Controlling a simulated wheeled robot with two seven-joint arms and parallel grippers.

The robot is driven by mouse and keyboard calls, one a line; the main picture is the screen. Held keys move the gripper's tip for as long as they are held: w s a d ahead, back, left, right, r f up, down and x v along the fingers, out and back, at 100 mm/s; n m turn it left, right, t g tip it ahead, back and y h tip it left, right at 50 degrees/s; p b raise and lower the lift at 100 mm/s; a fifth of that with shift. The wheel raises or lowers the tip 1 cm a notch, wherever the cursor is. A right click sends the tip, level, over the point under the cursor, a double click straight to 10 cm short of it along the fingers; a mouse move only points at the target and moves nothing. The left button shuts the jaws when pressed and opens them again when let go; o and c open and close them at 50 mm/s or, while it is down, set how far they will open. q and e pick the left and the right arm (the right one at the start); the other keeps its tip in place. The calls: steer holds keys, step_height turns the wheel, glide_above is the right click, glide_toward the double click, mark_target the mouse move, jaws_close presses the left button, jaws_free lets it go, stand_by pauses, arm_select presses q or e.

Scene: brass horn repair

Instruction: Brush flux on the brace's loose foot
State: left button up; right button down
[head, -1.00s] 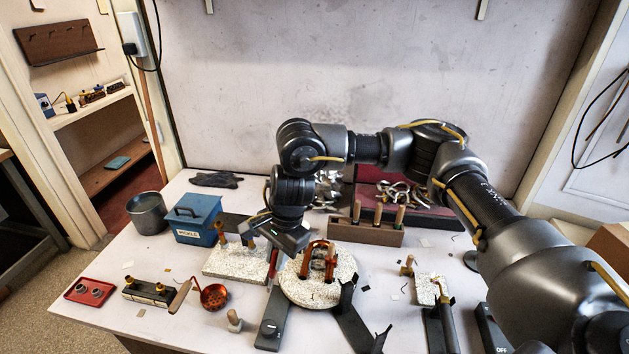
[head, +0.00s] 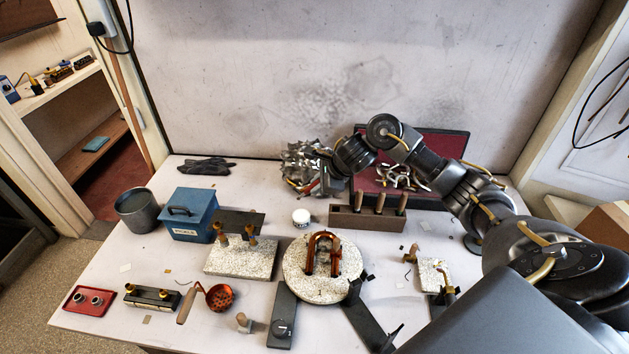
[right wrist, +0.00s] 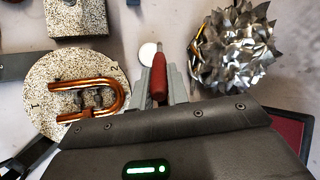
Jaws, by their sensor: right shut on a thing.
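A U-shaped copper tube (head: 312,250) lies on a round speckled block (head: 296,293); it also shows in the right wrist view (right wrist: 75,86). Small grey brace parts (right wrist: 88,101) sit between its legs; the loose foot is too small to make out. My right gripper (right wrist: 160,90) is shut on a red-handled tool, seemingly the flux brush (right wrist: 159,76). In the head view my right gripper (head: 322,184) is at the back of the bench, well away from the tube. The brush's tip is hard to see. A small white jar (head: 301,217) stands nearby. My left gripper is out of view.
A spiky silver metal heap (head: 302,166) is close beside my right gripper. A wooden rack (head: 367,219) with upright handles is right of the jar. Bare bench surrounds the jar.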

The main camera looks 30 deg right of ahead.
steer(key=shift+s+f+b, duration=0.2)
steer(key=shift+f+b, duration=0.1)
steer(key=shift+f, duration=0.2)
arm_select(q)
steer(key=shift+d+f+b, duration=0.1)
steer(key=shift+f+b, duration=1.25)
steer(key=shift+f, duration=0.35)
arm_select(e)
steer(key=shift+w+d+f, duration=0.1)
steer(key=shift+f, duration=2.4)
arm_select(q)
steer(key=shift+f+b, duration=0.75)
arm_select(e)
steer(key=shift+f, duration=0.6)
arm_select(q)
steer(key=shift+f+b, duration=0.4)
arm_select(e)
steer(key=shift+f, duration=0.2)
